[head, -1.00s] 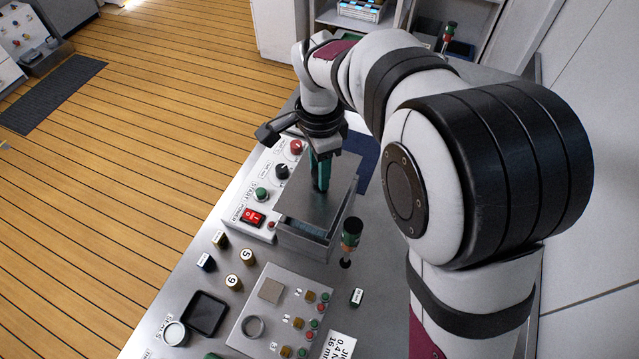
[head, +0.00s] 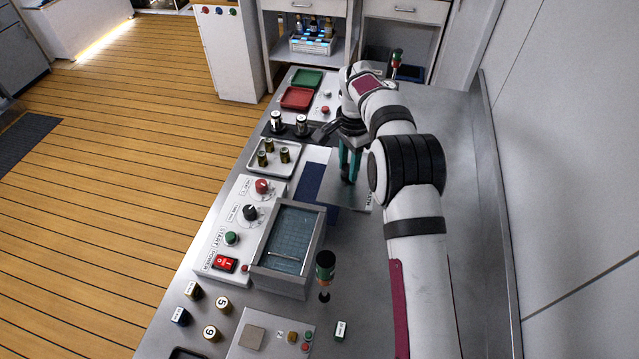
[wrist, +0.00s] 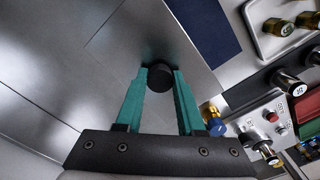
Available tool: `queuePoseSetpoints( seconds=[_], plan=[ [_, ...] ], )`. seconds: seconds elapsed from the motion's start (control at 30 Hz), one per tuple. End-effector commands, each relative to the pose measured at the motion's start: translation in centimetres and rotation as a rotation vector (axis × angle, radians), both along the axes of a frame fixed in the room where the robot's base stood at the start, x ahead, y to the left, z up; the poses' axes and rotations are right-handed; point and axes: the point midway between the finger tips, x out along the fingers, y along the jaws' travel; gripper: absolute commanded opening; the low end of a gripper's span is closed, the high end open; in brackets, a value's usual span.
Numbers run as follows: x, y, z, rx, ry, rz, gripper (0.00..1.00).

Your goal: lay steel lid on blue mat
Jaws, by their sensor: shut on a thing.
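My gripper (head: 349,172) has its teal fingers shut on the black knob (wrist: 160,76) of the steel lid (head: 345,198). The lid is a flat grey plate, which also fills much of the wrist view (wrist: 125,45). The blue mat (head: 312,181) lies on the bench behind the open steel box. The lid is over or beside the mat's right part and hides some of it. In the wrist view the mat (wrist: 205,28) shows past the lid's edge. I cannot tell whether the lid touches anything below.
The open box (head: 290,285) has a teal inside with a thin rod. The control panel (head: 232,245) is to its left. A white tray (head: 287,166) with small cylinders stands left of the mat.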

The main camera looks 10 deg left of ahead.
Motion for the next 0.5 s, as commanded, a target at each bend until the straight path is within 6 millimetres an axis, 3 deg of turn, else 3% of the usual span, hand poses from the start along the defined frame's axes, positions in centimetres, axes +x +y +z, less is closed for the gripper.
queuePoseSetpoints(
  seconds=[0.2,0.37,0.5],
  plan=[
    [0.6,5.6,-3.4,0.000,0.000,0.001,0.00],
    [0.7,7.0,-4.5,0.000,0.001,-0.001,0.00],
    [0.6,7.0,-6.9,-0.001,0.003,-0.001,0.00]
  ],
)
